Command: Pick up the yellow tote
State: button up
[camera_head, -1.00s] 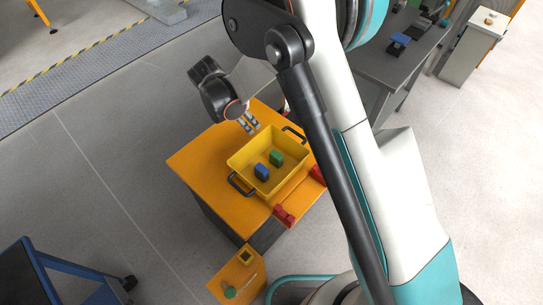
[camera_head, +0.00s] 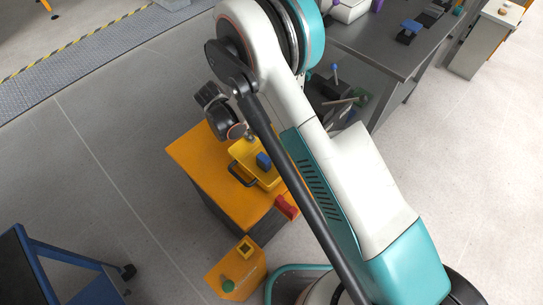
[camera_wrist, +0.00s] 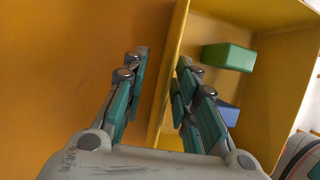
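The yellow tote (camera_head: 241,151) sits on an orange-topped table (camera_head: 200,160). A black handle (camera_head: 241,177) shows at its near left end; its right part is hidden behind my arm. A blue block (camera_head: 263,160) lies inside, and a green block (camera_wrist: 228,57) shows in the wrist view. My gripper (camera_head: 250,136) is at the tote's far left side. In the wrist view my gripper (camera_wrist: 160,82) is open, with the tote's wall (camera_wrist: 165,90) running between its two fingers. I cannot tell whether either finger touches the wall.
A red object (camera_head: 287,207) lies at the table's near right edge. A small orange box (camera_head: 238,268) stands in front. A blue-framed cart (camera_head: 60,260) is at lower left, a grey workbench (camera_head: 375,45) at upper right. The floor left of the table is clear.

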aim_at(261, 142)
jog(key=b+x, duration=0.1)
jog(key=x, duration=0.2)
jog(key=b+x, duration=0.1)
jog(key=x, duration=0.1)
jog(key=shift+s+d+b, duration=0.1)
jog(key=shift+d+b, duration=0.2)
jog(key=shift+b, duration=0.05)
jog(key=shift+r, duration=0.1)
jog(key=shift+c, duration=0.3)
grip_shut()
